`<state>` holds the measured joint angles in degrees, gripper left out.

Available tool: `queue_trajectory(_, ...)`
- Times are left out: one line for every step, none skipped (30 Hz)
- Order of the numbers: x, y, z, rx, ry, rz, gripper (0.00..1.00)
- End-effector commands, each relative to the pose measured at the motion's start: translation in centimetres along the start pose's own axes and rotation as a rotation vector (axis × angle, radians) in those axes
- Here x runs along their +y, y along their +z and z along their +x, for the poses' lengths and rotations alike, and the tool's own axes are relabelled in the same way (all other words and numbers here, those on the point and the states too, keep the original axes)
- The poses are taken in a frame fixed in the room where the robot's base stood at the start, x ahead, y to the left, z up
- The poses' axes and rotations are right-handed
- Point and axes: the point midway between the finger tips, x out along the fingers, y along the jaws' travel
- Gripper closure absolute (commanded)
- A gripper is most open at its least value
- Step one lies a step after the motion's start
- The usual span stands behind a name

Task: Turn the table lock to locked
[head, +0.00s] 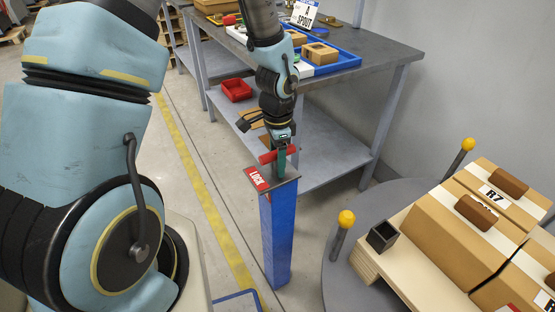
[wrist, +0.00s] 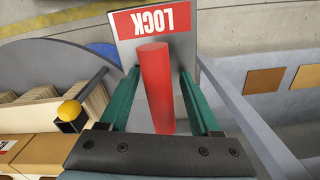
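The table lock is a blue post (head: 276,235) with a grey top plate and a red LOCK label (head: 257,179). A red bar handle (head: 266,157) sits above the plate and shows on both sides of my gripper (head: 281,160). In the wrist view the red handle (wrist: 155,85) lies between the two green fingers of my gripper (wrist: 160,72), with visible gaps beside it. The fingers are open around the handle. The LOCK label (wrist: 152,20) appears upside down beyond it. The handle's joint to the post is hidden.
A grey workbench (head: 355,50) with trays and a lower shelf stands behind the post. To the right, a round grey platform (head: 345,262) carries cardboard boxes (head: 460,235) and yellow-capped posts (head: 346,218). Floor with a yellow line (head: 205,185) is clear to the left.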

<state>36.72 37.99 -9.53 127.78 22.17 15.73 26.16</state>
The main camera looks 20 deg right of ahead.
Motion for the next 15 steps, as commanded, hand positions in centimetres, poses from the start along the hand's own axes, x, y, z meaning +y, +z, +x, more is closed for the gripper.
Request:
queue_trajectory(0.0,0.0,0.0,0.0,0.0,0.0,0.36)
queue_trajectory(0.0,0.0,0.0,0.0,0.0,0.0,0.36)
queue_trajectory(0.0,0.0,0.0,0.0,0.0,-0.001,0.36)
queue_trajectory(0.0,0.0,0.0,0.0,0.0,-0.001,0.36)
queue_trajectory(0.0,0.0,0.0,0.0,0.0,-0.001,0.36)
queue_trajectory(0.0,0.0,0.0,0.0,0.0,-0.001,0.36)
queue_trajectory(0.0,0.0,-0.1,0.001,0.0,-0.001,0.36)
queue_trajectory(0.0,0.0,-0.2,0.001,0.0,-0.001,0.36)
queue_trajectory(0.0,-0.1,-0.5,0.002,-0.001,-0.002,0.36)
queue_trajectory(0.0,-0.1,-0.8,0.002,-0.001,-0.002,0.36)
queue_trajectory(-0.1,-0.1,-1.2,0.003,-0.002,-0.003,0.36)
queue_trajectory(-0.1,-0.1,-1.8,0.003,-0.003,-0.003,0.36)
queue_trajectory(-0.1,0.0,-2.3,0.003,-0.003,-0.003,0.36)
queue_trajectory(-0.1,-0.1,-2.9,0.004,-0.004,-0.002,0.36)
queue_trajectory(-0.1,-0.1,-3.7,0.004,-0.004,-0.002,0.36)
